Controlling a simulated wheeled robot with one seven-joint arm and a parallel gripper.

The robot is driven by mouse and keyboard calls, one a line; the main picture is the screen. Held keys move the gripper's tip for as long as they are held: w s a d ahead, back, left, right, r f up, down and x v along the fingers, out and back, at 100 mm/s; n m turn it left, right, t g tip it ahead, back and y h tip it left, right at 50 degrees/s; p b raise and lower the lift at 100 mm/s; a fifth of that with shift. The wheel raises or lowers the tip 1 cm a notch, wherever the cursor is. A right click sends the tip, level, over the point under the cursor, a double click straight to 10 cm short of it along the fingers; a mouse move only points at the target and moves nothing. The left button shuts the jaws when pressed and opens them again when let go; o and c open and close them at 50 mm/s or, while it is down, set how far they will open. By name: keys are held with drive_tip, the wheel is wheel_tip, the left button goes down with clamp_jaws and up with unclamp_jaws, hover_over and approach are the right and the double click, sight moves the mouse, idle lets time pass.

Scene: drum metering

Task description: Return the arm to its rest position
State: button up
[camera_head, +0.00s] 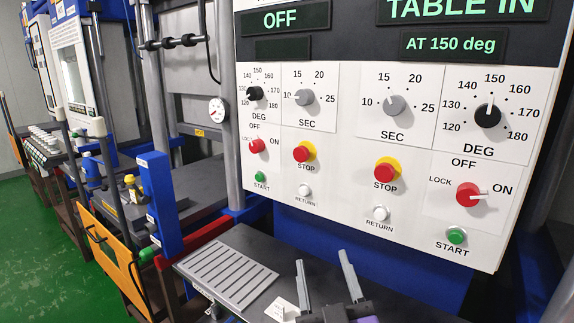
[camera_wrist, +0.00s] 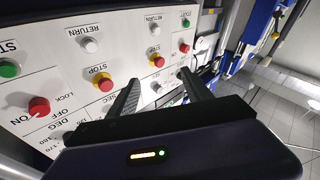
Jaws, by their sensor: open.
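My gripper (camera_head: 327,291) is at the bottom of the head view, low in front of the control panel (camera_head: 345,150) and above the dark table. Its two fingers are apart with nothing between them. In the wrist view my gripper (camera_wrist: 158,92) points toward the panel's buttons, which appear turned over there. I cannot tell the exact gap to the panel, but no finger visibly touches a button. Most of my arm is outside the head view.
The panel carries knobs, red stop buttons (camera_head: 385,172), green start buttons (camera_head: 457,236) and a red switch (camera_head: 468,195) pointing toward ON. A dark table (camera_head: 255,240) with a slotted plate (camera_head: 228,277) lies below. A blue post (camera_head: 160,205) and orange guard (camera_head: 108,252) stand left. Green floor (camera_head: 50,260) is open.

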drive_tip(key=s+d+f+m+g, duration=0.1)
drive_tip(key=s+d+f, duration=0.3)
drive_tip(key=s, duration=0.9)
drive_tip(key=s+d+f+m+g+h, duration=0.1)
drive_tip(key=s+d+f, duration=0.4)
drive_tip(key=s, duration=0.8)
drive_tip(key=s+d+f+m+g+h, duration=0.1)
drive_tip(key=s+d+f+g, duration=0.2)
drive_tip(key=s+f, duration=0.5)
drive_tip(key=s+d, duration=0.1)
drive_tip(key=s, duration=0.4)
drive_tip(key=shift+s+d+f+m+p, duration=0.15)
drive_tip(key=shift+s+d+m+p, duration=0.2)
drive_tip(key=shift+s+m, duration=0.05)
